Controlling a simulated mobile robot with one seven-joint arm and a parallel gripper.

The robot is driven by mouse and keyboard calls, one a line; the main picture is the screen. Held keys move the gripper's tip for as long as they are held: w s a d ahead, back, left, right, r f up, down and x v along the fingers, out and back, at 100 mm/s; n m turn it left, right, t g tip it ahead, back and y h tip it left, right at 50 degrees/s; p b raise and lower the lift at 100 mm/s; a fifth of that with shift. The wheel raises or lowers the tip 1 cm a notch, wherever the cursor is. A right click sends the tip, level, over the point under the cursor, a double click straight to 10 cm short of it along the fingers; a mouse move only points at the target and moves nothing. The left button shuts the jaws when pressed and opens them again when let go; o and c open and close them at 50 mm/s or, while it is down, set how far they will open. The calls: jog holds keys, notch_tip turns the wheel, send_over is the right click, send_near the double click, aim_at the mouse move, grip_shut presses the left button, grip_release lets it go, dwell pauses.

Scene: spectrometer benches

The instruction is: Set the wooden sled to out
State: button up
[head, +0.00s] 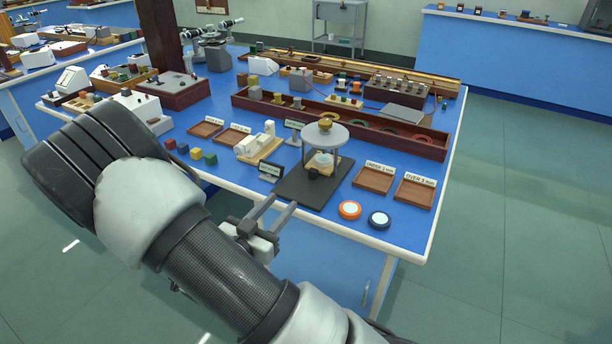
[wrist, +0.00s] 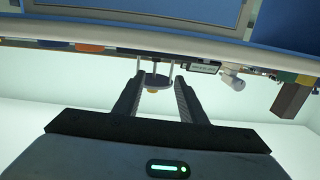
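A light wooden piece (head: 331,169) with a pale block on it sits under a round grey platform (head: 326,135) on legs, on a dark mat (head: 297,190). It looks like the wooden sled; the platform partly hides it, and its setting cannot be read. Another light wooden base (head: 267,153), under a white device, stands to its left. My gripper (head: 283,203) is open and empty at the bench's front edge, apart from the sled. In the wrist view the picture is upside down; the platform (wrist: 155,81) shows beyond and between my open fingers (wrist: 160,88).
Small signs (head: 270,171) stand by the mat. Two wooden trays (head: 373,180) and orange and dark round items (head: 349,210) lie to its right. Coloured cubes (head: 183,149) are at left. A long dark red tray (head: 410,145) runs behind. The floor at right is clear.

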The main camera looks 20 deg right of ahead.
aim_at(312, 172)
jog(key=shift+h, duration=0.3)
jog(key=b+x, duration=0.2)
jog(key=x, duration=1.5)
jog(key=shift+s+d, duration=0.15)
jog(key=shift+d, duration=0.15)
grip_shut()
